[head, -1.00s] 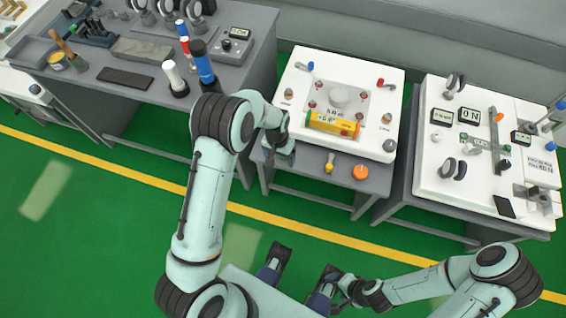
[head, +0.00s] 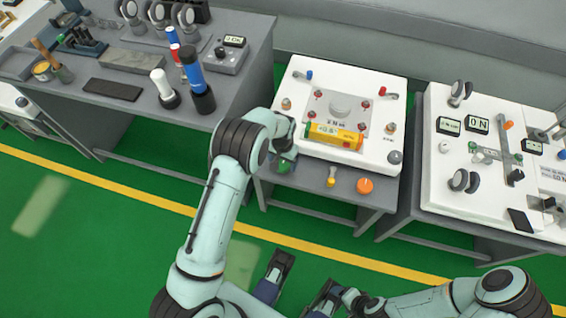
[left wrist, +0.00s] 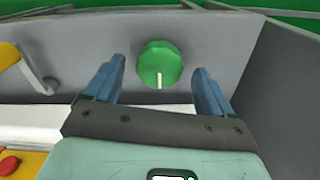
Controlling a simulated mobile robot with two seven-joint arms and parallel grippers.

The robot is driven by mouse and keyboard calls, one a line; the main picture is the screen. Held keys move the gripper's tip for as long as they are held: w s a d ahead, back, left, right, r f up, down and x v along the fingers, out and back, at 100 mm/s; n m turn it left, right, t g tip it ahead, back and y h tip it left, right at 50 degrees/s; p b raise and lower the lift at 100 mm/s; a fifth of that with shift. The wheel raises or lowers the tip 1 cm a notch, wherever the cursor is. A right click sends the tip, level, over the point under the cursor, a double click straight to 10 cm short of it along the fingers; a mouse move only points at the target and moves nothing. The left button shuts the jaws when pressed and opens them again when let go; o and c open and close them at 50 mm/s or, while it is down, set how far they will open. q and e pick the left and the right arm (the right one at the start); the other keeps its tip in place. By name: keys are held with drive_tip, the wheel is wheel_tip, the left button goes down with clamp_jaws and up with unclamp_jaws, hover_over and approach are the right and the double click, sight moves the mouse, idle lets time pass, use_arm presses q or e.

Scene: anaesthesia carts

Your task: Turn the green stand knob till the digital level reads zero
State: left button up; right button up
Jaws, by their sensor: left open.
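The green knob (left wrist: 160,62) shows in the left wrist view on the grey front of the stand, its white mark pointing down in the picture. My left gripper (left wrist: 157,80) is open, with one blue finger on each side of the knob; I see no contact. In the head view the left gripper (head: 287,158) is at the left front corner of the white plate, and a bit of green shows by it. The yellow digital level (head: 334,136) lies on the plate; its small display seems to read about +0.5. My right gripper (head: 335,298) is low in the head view, its jaws unclear.
A bench with tools and bottles (head: 197,80) stands at left; another instrument table (head: 480,215) stands at right. Green floor lies in front.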

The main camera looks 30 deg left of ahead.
use_arm(q)
drive_tip(key=shift+f, duration=0.6)
use_arm(e)
drive_tip(key=shift+w+d+f, duration=0.1)
drive_tip(key=shift+w+f, duration=0.05)
drive_tip(key=shift+w, duration=0.05)
use_arm(q)
drive_tip(key=c, duration=1.1)
drive_tip(key=shift+o, duration=0.2)
drive_tip(key=shift+n, duration=0.3)
drive_tip(key=n, duration=0.5)
drive_tip(key=n+p, duration=0.1)
drive_tip(key=n, duration=0.5)
use_arm(e)
drive_tip(key=shift+s+a+r, duration=0.4)
drive_tip(key=shift+s+r, duration=0.3)
drive_tip(key=shift+s, duration=0.1)
